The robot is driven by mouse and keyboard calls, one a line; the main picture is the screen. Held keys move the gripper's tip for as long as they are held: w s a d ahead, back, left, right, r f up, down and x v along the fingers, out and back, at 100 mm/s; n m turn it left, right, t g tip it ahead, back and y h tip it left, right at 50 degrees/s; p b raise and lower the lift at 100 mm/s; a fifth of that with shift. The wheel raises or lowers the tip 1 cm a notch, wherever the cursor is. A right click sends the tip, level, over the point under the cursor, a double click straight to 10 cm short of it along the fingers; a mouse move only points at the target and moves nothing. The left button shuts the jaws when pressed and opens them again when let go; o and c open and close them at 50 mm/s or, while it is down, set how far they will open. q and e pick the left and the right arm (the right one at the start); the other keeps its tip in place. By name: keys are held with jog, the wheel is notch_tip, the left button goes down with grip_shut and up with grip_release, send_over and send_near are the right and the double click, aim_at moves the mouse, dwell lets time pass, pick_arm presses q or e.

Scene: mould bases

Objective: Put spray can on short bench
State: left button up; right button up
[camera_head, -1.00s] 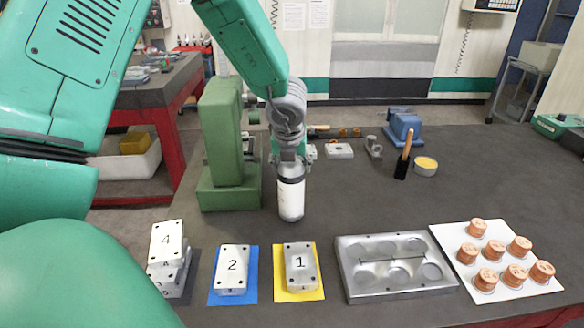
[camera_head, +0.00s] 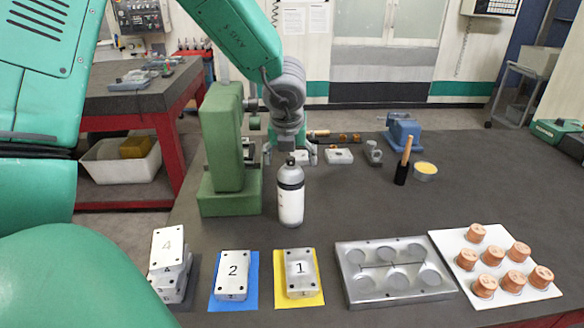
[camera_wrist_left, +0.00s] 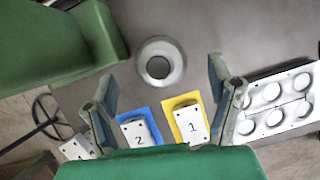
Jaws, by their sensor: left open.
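In the left wrist view the can (camera_wrist_left: 161,62) appears from above, beyond the spread fingers. A second bench (camera_head: 120,104) with red legs stands at the back left. I cannot tell which bench is the short one. My right gripper is not in view.
A green machine (camera_head: 225,150) stands close left of the can. Numbered metal blocks 2 (camera_head: 232,275) and 1 (camera_head: 300,273), a metal mould plate (camera_head: 350,283) and a white board (camera_head: 445,242) with several copper pieces line the front.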

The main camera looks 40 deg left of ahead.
pick_arm(q)
jog(key=v, duration=0.6)
jog(key=shift+p, duration=0.3)
jog(key=shift+s+d+r, duration=0.1)
